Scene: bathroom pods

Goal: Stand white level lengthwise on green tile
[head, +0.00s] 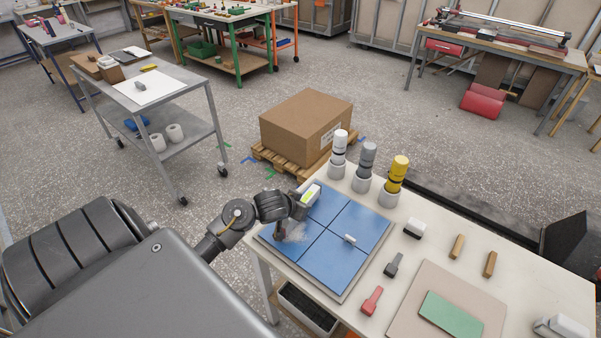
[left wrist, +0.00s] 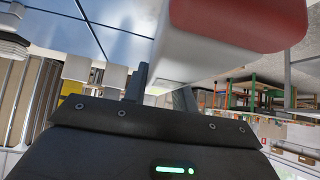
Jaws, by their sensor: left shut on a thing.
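My left gripper (head: 301,207) is over the far left corner of the blue tiled panel (head: 325,262). It is shut on the white level (head: 311,194), which shows a yellow-green patch in the head view. In the left wrist view the level (left wrist: 186,58) is between the fingers (left wrist: 162,92), very close to the camera, with a red end. The green tile (head: 452,318) lies flat on a beige board (head: 403,318) at the near right of the table, apart from the gripper. Nothing stands on its visible top. My right gripper is not in view.
White, grey and yellow bottles (head: 367,160) stand behind the panel. A small white piece (head: 350,239) lies on the panel.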

